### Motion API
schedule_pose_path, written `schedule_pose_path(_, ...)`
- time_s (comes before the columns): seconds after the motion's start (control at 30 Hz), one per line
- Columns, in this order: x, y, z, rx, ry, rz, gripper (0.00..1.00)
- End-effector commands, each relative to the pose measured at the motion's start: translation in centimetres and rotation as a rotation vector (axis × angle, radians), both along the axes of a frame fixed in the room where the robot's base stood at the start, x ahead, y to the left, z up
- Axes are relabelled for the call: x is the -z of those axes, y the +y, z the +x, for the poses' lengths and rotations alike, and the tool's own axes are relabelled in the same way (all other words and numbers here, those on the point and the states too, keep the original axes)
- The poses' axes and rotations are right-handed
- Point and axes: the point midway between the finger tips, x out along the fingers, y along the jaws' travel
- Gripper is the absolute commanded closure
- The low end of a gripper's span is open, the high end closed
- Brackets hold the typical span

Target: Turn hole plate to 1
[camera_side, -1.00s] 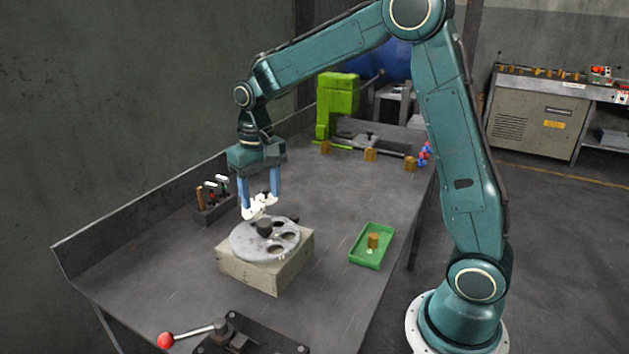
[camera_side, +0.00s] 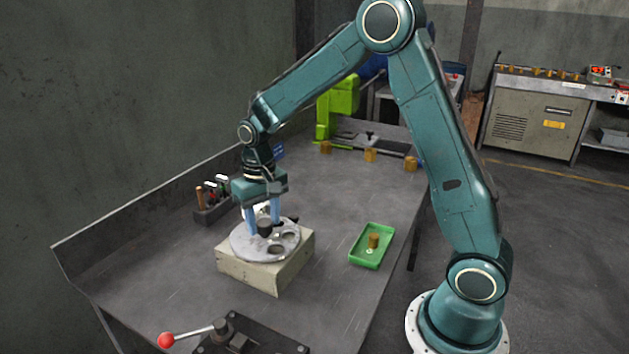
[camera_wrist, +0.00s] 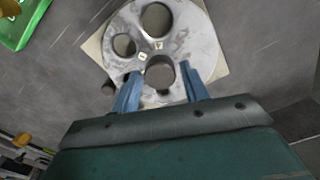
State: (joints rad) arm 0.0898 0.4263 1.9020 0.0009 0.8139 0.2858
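The hole plate (camera_side: 243,245) is a round grey disc with holes of several sizes, lying flat on a beige block (camera_side: 262,276). It also shows in the wrist view (camera_wrist: 200,48), with small pale number labels too small to read surely. A dark round knob (camera_side: 265,227) stands at its middle. My gripper (camera_side: 265,229) points down over the plate. In the wrist view my gripper (camera_wrist: 162,78) has its two blue fingers apart, one on each side of the knob (camera_wrist: 160,73), with visible gaps. The gripper is open; whether the fingertips touch the plate is unclear.
A green tray (camera_side: 357,262) with a brass-coloured cylinder (camera_side: 373,240) sits right of the block. A tool holder (camera_side: 211,212) stands behind left. A red-knobbed lever (camera_side: 190,334) is at the front. A green press (camera_side: 338,100) and several brass cylinders stand at the back.

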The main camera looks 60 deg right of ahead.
Motion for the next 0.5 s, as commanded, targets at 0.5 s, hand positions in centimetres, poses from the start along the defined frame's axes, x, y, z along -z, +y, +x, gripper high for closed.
schedule_pose_path(0.5,-0.05,0.0,0.01,0.014,0.0,0.0,1.0)
